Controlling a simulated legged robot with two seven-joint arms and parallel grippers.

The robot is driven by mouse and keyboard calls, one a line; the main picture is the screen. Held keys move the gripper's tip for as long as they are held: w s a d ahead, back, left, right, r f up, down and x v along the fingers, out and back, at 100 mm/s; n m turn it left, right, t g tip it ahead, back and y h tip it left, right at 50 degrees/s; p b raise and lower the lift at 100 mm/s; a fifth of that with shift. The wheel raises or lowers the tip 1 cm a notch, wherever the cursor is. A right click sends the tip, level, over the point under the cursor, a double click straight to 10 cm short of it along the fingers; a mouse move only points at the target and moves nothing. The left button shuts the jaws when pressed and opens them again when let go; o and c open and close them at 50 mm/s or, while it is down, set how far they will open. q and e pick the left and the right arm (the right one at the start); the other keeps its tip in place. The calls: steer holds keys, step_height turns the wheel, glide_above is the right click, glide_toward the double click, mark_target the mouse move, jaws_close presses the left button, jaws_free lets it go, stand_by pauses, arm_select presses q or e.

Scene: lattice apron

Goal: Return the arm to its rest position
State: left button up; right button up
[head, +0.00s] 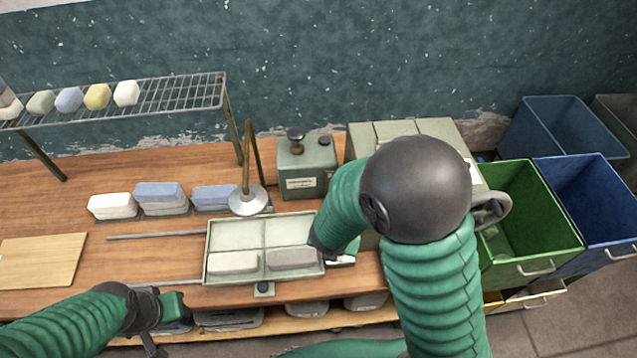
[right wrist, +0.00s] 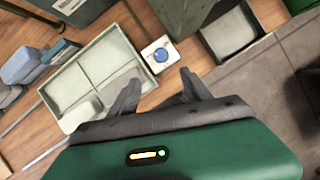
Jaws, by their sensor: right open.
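My right arm (head: 432,275) bends over the right part of the bench, its forearm reaching down to the right edge of a pale divided tray (head: 236,234). In the right wrist view my right gripper (right wrist: 158,84) is open, its two dark fingers apart with nothing between them. The fingers show above the bench beside the tray (right wrist: 66,86); in the head view the arm hides them. My left gripper (head: 160,330) is low at the left front, by the bench's front edge; its jaws are not clear. A white bar (head: 232,263) and a grey bar (head: 292,258) lie in the tray's front compartments.
A small box with a blue button (right wrist: 161,55) stands right of the tray. A green press-like box (head: 306,170) and a lamp-like stand (head: 248,198) are behind it. Green (head: 530,215) and blue (head: 592,200) bins stand right. A wire rack (head: 180,95) is at the back left.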

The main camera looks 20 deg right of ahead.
steer(key=s+f+m+y+b, duration=0.1)
steer(key=s+m+b, duration=0.2)
steer(key=m, duration=1.1)
steer(key=s+f+m+g+y+b, duration=0.1)
steer(key=s+m+b, duration=0.3)
steer(key=m+b, duration=0.4)
steer(key=f+m, duration=0.1)
steer(key=m, duration=0.5)
steer(key=shift+d+m+y, duration=0.15)
steer(key=shift+m+y, duration=0.15)
steer(key=shift+m, duration=0.1)
